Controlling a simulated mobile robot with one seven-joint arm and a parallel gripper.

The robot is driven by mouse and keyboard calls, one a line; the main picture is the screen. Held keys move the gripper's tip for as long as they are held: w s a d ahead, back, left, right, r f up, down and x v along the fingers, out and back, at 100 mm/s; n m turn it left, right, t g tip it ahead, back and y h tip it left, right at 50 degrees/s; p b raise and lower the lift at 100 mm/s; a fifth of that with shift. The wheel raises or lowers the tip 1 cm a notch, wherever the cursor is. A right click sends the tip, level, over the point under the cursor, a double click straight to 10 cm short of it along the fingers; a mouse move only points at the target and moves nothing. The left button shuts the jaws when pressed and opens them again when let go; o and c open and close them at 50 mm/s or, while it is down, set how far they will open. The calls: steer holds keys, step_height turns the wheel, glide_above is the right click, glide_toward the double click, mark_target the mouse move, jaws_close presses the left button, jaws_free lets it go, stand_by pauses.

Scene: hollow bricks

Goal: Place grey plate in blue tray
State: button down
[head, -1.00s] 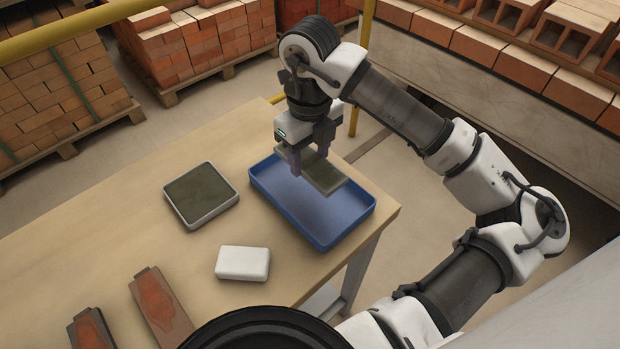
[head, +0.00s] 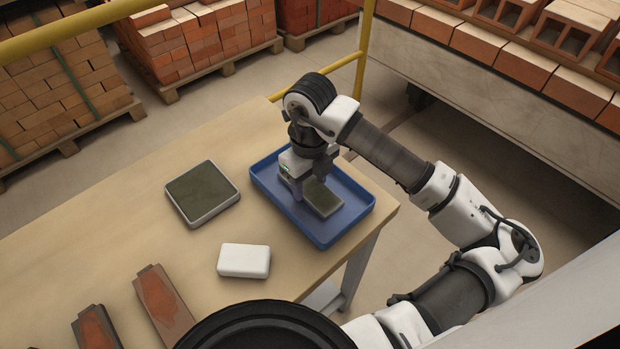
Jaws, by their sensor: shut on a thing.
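The grey plate (head: 323,199) is a flat, dark grey-green slab in the head view. It lies within the outline of the blue tray (head: 342,231), low inside its walls. I cannot tell whether the plate touches the tray floor. My gripper (head: 309,191) points down over the tray and is shut on the plate near its upper left part. The gripper and wrist hide the far end of the plate and some of the tray's back.
A grey-rimmed tray with a dark inside (head: 201,193) sits left of the blue tray. A white block (head: 244,261) lies in front. The blue tray is close to the table's right edge.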

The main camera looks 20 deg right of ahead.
mark_target(310, 187)
steer(key=shift+f, duration=0.1)
steer(key=c, duration=0.6)
jaws_free()
steer(key=shift+r, duration=0.3)
step_height(310, 187, up, 12)
steer(key=shift+f+b, duration=0.15)
steer(key=shift+b, duration=0.9)
